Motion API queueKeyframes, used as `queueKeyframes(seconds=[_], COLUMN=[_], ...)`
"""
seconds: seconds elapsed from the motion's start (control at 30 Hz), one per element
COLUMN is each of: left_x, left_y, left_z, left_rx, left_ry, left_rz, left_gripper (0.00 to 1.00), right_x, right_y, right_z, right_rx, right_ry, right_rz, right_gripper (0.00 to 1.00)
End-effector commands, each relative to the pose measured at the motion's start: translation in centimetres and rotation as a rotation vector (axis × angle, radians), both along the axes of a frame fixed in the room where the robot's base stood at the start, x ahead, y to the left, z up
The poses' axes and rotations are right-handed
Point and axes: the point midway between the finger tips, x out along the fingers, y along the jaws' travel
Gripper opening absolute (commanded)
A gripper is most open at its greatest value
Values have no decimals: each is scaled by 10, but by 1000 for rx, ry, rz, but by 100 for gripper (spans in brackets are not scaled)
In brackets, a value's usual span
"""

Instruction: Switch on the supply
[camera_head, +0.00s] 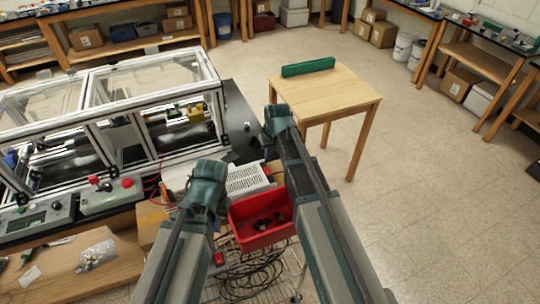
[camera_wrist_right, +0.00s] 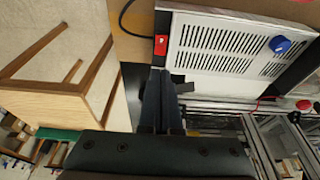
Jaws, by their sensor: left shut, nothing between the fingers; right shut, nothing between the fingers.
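The supply is a pale grey box with slotted vents (camera_wrist_right: 222,45). In the right wrist view it lies at the upper right, with a red rocker switch (camera_wrist_right: 160,45) near its left edge and a blue knob (camera_wrist_right: 280,44) at its right. The switch position is too small to read. In the head view the vented box (camera_head: 247,179) shows between my two arms. My right gripper (camera_wrist_right: 163,73) is shut and empty, its tips just below the red switch in the picture. I cannot tell whether they touch the box.
A red bin (camera_head: 245,233) with dark parts stands in front of the box, above coiled cables (camera_head: 250,275). A framed enclosure (camera_head: 150,75) is at the left. A wooden table (camera_head: 335,90) with a green block (camera_head: 308,67) is behind. The floor at the right is clear.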

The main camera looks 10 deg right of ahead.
Motion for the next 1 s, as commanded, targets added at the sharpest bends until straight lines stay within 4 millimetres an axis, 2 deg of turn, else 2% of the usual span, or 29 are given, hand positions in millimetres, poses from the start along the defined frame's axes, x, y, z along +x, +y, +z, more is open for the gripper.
queueKeyframes(seconds=[0.03,0.5,0.67,1.0], left_x=[0,0,0,0], left_y=[0,0,0,0], left_z=[-15,-78,-86,-85], left_rx=[0,2,3,3], left_ry=[0,1,0,0], left_rz=[-2,-14,-13,-13], left_gripper=[0,0,0,0], right_x=[3,21,24,24], right_y=[1,4,5,5], right_z=[-15,-78,-86,-85], right_rx=[0,0,0,0], right_ry=[0,0,0,1], right_rz=[0,0,0,0], right_gripper=[0,0,0,0])
